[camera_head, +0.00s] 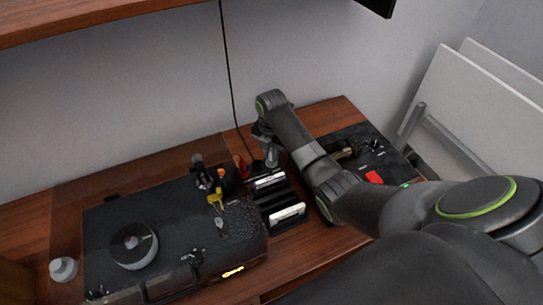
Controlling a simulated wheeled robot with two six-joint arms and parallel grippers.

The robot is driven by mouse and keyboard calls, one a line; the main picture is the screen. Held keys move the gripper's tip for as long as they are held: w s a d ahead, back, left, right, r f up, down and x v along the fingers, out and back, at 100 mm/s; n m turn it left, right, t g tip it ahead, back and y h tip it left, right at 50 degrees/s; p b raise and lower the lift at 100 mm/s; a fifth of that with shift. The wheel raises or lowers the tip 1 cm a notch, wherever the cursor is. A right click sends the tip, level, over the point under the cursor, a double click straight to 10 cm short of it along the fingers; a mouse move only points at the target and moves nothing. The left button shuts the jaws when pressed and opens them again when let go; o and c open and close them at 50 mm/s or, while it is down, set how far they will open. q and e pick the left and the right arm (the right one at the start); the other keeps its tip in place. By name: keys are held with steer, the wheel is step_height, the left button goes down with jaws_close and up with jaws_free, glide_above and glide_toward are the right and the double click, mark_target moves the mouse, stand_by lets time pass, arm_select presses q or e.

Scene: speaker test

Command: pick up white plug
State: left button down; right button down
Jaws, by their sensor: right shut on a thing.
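My right arm comes in from the right and reaches to the back of the desk. Its gripper (270,160) points down near the wall, just behind a black slotted rack (277,198). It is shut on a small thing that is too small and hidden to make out. I cannot make out a white plug for certain. Two whitish pieces show in the rack, one at the back (269,181) and one at the front (287,214). My left gripper is not in view.
A black case (165,215) with a round dial fills the desk's left part. A yellow piece (216,198) lies on it. A white bottle (63,269) stands far left. A dark box with a red patch (373,177) is at right. A black cable (229,70) hangs down the wall.

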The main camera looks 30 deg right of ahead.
mark_target(271, 152)
steer(key=shift+r, duration=0.1)
step_height(271, 152, up, 7)
steer(key=shift+w+r+b, duration=0.1)
steer(key=shift+b, duration=0.35)
steer(key=shift+r+p, duration=0.6)
steer(key=shift+r, duration=0.15)
steer(key=shift+r+p, duration=0.55)
steer(key=shift+r, duration=0.1)
